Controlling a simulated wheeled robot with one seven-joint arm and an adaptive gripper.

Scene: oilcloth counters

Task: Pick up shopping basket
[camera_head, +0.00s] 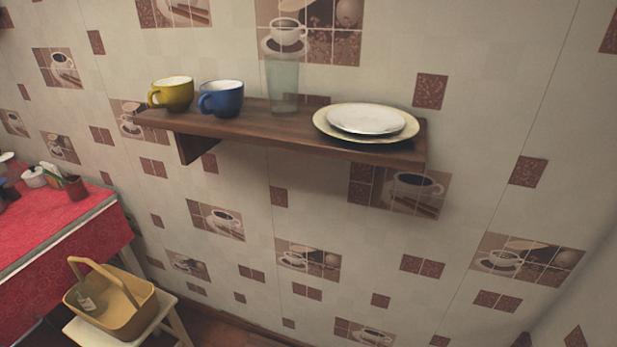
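The shopping basket (133,318) is tan-yellow with a raised arched handle (106,273). It stands upright on a small pale stool (163,310) at the lower left, beside the red-covered counter. A small whitish tag or label shows inside it. No part of my arm or gripper shows in the head view.
A red oilcloth counter (50,222) with small jars and a brown pot (75,187) is at the left. A wooden wall shelf (250,126) holds a yellow cup (172,94), a blue cup (222,99), a clear glass (283,84) and stacked plates (366,121). Brown floor shows below.

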